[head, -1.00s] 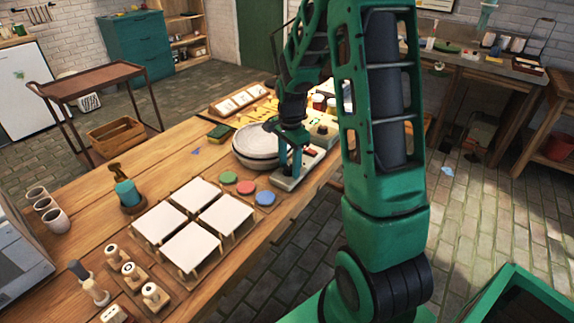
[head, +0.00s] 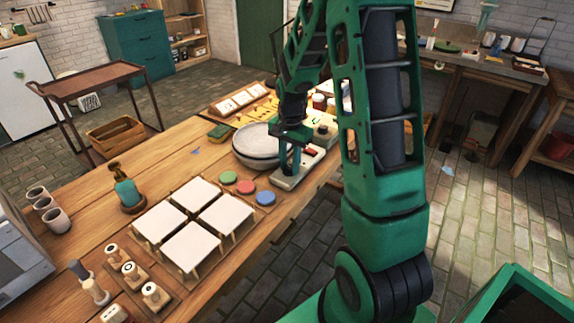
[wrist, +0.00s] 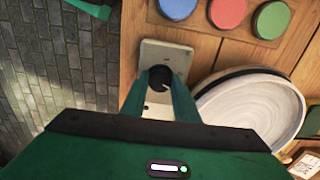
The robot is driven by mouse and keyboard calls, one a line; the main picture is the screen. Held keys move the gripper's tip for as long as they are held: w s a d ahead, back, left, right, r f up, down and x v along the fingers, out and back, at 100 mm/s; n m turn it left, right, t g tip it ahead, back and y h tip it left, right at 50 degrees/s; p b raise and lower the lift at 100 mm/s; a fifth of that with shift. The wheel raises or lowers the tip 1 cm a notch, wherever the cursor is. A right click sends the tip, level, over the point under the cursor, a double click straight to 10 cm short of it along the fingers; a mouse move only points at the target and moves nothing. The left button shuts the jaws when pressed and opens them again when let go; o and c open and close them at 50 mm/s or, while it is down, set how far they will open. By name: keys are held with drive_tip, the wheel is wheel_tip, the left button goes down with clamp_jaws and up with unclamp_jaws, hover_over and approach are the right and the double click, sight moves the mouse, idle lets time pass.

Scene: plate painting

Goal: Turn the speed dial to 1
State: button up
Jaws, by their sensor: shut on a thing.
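The speed dial is a round black knob (wrist: 160,77) on a pale control box (wrist: 177,55) in the wrist view. A small light mark shows near its lower right edge; I cannot read any numbers. My gripper (wrist: 160,83) is shut on the knob, one green finger on each side.
Blue, red and green discs (wrist: 227,12) lie near the box. White square tiles on small stands (head: 192,245), a teal bottle (head: 126,191) and stamp-like wooden tools (head: 130,270) stand farther along the table. The table edge is close beside the box, with brick floor beyond.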

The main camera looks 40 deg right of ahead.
sight(289, 166)
drive_tip(key=n, duration=0.5)
drive_tip(key=shift+w+n, duration=0.1)
drive_tip(key=shift+n, duration=0.2)
drive_tip(key=n, duration=0.9)
drive_tip(key=shift+r+n, duration=0.1)
drive_tip(key=shift+n, duration=0.3)
drive_tip(key=shift+w+n, duration=0.1)
drive_tip(key=shift+n, duration=2.2)
drive_tip(key=o, duration=1.1)
drive_tip(key=shift+c, duration=0.2)
wheel_tip(289, 166, up, 11)
drive_tip(key=shift+f, duration=0.2)
